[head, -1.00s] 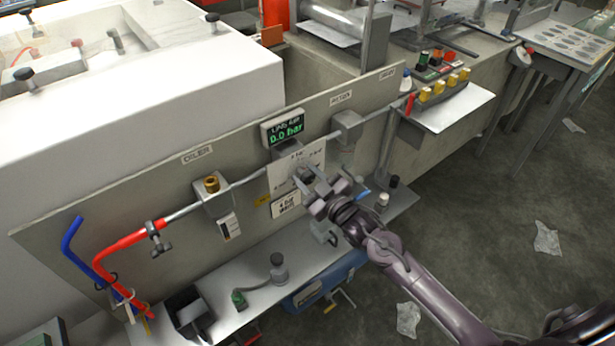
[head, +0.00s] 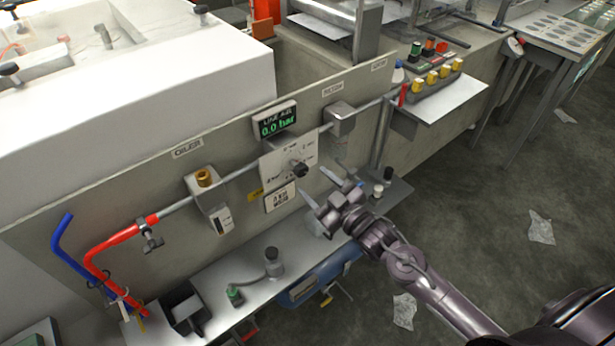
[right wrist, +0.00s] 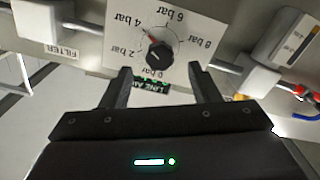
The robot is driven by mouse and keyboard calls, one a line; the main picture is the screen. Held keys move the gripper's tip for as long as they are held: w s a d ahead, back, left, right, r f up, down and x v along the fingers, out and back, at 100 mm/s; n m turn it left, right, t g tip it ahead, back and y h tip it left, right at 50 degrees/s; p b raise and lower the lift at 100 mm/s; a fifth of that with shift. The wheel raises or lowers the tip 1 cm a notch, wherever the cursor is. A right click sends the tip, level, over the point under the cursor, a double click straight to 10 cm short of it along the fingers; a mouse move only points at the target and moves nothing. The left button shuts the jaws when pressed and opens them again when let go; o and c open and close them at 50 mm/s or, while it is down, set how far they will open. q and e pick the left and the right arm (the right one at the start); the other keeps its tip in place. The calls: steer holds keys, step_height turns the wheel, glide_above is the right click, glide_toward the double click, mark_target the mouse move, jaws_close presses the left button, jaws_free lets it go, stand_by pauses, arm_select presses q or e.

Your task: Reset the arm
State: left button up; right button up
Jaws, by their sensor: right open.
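My right gripper (head: 327,187) is open and empty in the head view, in front of the grey panel (head: 232,143) and a little to the right of the regulator dial. Its black knob (head: 300,170) sits on a white scale plate (head: 273,168). In the right wrist view the knob (right wrist: 160,50) shows beyond and between the two open fingers (right wrist: 160,88), apart from them. The scale there reads upside down, from 0 to 8 bar. The display (head: 275,122) above the dial reads 0.0 bar. My left gripper is not in view.
A pipe runs along the panel past the brass-topped oiler (head: 204,178) and the filter block (head: 340,118). Red (head: 105,243) and blue (head: 62,235) hoses hang at the left. A shelf (head: 215,305) with small items lies below. Open floor (head: 470,220) is at the right.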

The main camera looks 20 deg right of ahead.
steer(key=shift+s+d, duration=0.2)
steer(key=shift+s, duration=0.4)
steer(key=s+d+f+m+g+h, duration=0.15)
steer(key=s+f, duration=0.25)
steer(key=f, duration=0.6)
steer(key=s+d+f+m+g+h, duration=0.1)
steer(key=s+d+f+g+h, duration=0.15)
steer(key=f, duration=0.85)
steer(key=s+d+f+m+g+h, duration=0.1)
steer(key=s+d+f+m+g, duration=0.2)
steer(key=f, duration=0.7)
steer(key=s+a+f+g, duration=0.1)
steer(key=s+f+g, duration=0.2)
steer(key=s+f, duration=0.3)
steer(key=s+a+f+g, duration=0.1)
steer(key=s+f+g, duration=0.2)
steer(key=s+f, duration=0.4)
steer(key=s+a+f+g+h, duration=0.1)
steer(key=s+f, duration=0.6)
steer(key=s, duration=1.3)
steer(key=shift+s+a+g, duration=0.15)
steer(key=shift+a+g, duration=0.35)
steer(key=shift+g, duration=0.5)
steer(key=shift+c, duration=0.3)
